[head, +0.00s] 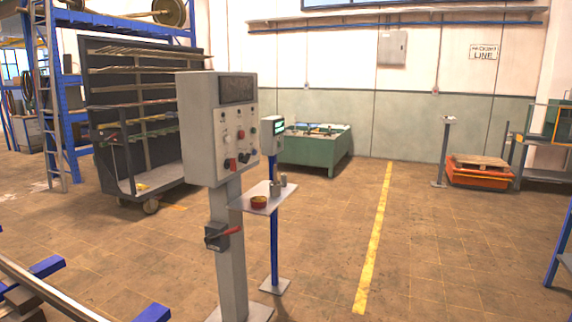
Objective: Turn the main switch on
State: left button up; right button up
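A grey control cabinet (213,132) stands on a post in the middle of the head view. Its face carries a dark display, several small buttons and knobs, and a red knob (230,164) low on the panel. Lower on the post is a dark switch box (215,240) with a red lever handle (232,232) pointing to the right. The frame does not make clear which of these is the main switch; no label is readable. Neither of my grippers shows in this view.
Behind are a blue post with a small screen box (272,135), a green machine (318,152) and a wheeled rack (150,180). Metal rails (45,290) lie lower left.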

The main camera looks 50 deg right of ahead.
aim_at(231, 163)
jog(key=z, duration=1.3)
jog(key=u, duration=0.25)
jog(key=i+l+u, duration=0.4)
jog(key=l, duration=0.2)
jog(key=l+u, duration=0.2)
jog(key=i+l+u, duration=0.2)
jog(key=l, duration=0.3)
jog(key=k+j, duration=0.05)
jog(key=k, duration=0.05)
